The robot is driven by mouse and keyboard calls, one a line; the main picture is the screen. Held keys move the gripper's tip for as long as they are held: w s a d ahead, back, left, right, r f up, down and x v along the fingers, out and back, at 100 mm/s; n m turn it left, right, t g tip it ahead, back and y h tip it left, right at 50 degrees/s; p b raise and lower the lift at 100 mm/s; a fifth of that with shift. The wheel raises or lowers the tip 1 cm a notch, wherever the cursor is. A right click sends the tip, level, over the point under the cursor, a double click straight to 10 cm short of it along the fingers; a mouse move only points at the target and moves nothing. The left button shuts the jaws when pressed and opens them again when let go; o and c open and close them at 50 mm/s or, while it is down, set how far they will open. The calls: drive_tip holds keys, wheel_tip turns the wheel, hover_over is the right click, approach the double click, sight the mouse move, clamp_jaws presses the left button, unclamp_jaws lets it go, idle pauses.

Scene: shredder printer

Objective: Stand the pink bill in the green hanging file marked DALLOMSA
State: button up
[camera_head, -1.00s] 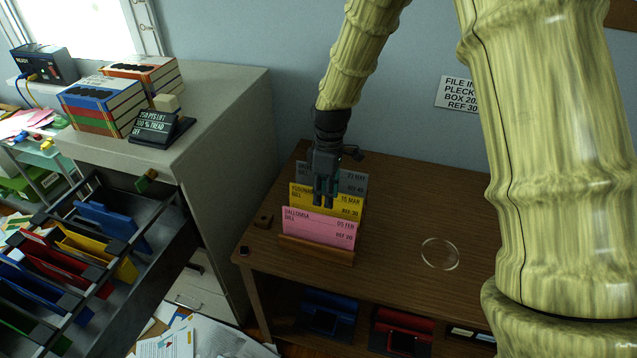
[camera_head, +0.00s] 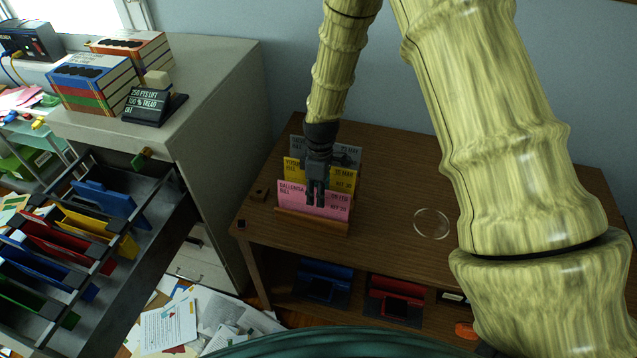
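The pink bill (camera_head: 290,202), lettered DALLOMSA BILL, stands upright at the front of a wooden rack (camera_head: 311,223) on the brown table. My gripper (camera_head: 316,203) points down over the rack, with its fingers overlapping the pink bill's upper middle. I cannot tell whether they touch or straddle it, or whether they are open. The green hanging file (camera_head: 30,297) is at the near end of the open drawer at lower left. It is partly cut off, and no marking on it is readable.
A yellow bill (camera_head: 343,180) and a grey bill (camera_head: 347,157) stand behind the pink one. Blue, yellow and red files hang in the same drawer (camera_head: 165,245). A grey cabinet (camera_head: 225,120) stands between drawer and table. The table right of the rack holds a clear ring (camera_head: 431,224).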

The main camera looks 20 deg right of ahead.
drive_tip(key=shift+d+f, duration=0.1)
drive_tip(key=shift+f, duration=0.3)
clamp_jaws()
drive_tip(key=shift+r, duration=0.25)
drive_tip(key=shift+r+p, duration=0.75)
drive_tip(key=shift+r, duration=0.05)
drive_tip(key=shift+r, duration=0.1)
wheel_tip(320, 180, up, 10)
drive_tip(key=p, duration=0.7)
drive_tip(key=shift+r, duration=0.15)
